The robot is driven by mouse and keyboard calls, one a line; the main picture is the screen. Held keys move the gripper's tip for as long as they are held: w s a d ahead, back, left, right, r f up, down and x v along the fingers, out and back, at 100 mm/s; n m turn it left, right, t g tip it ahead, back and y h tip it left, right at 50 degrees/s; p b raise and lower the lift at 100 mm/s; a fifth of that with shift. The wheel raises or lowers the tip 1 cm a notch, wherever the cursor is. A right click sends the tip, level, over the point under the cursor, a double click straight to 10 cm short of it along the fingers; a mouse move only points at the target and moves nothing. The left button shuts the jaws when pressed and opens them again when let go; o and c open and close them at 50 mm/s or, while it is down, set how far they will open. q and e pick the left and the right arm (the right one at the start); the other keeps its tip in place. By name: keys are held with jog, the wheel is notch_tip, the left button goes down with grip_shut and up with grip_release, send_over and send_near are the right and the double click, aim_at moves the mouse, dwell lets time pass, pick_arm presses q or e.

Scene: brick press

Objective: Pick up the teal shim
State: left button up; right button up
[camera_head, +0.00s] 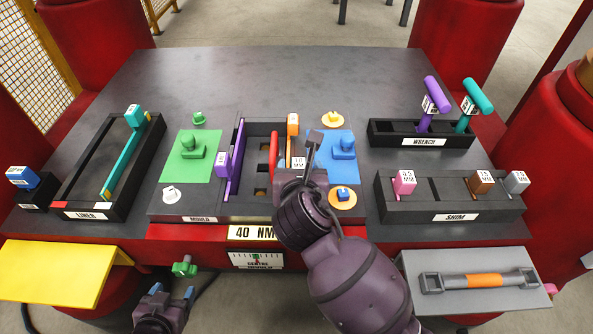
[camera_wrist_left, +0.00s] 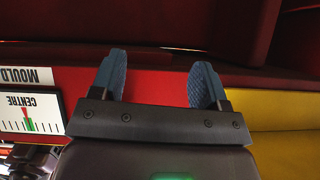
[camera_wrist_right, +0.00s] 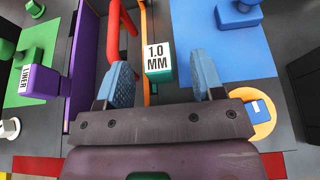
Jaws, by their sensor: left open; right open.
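The teal shim (camera_wrist_right: 160,76) has a white top marked "1.0 MM". It stands in the mould in the middle of the table, beside an orange strip. In the head view its label (camera_head: 299,163) shows just past my right gripper, and the arm hides part of it. My right gripper (camera_wrist_right: 160,82) is open, its fingertips to either side of the shim in the right wrist view, with gaps. I cannot tell whether the tips are level with it or above it. My left gripper (camera_head: 173,292) is open and empty, low in front of the table.
A purple liner (camera_head: 236,160) and a red part (camera_head: 273,155) stand in the mould, left of the shim. Green (camera_head: 192,148) and blue (camera_head: 345,148) knobbed blocks flank it. The shim rack (camera_head: 455,217) at the right holds pink, brown and grey shims. The table's back is clear.

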aim_at(299, 160)
jog(key=x, duration=0.4)
jog(key=shift+w+a+r, duration=0.1)
jog(key=shift+w, duration=0.4)
jog(key=c, duration=1.1)
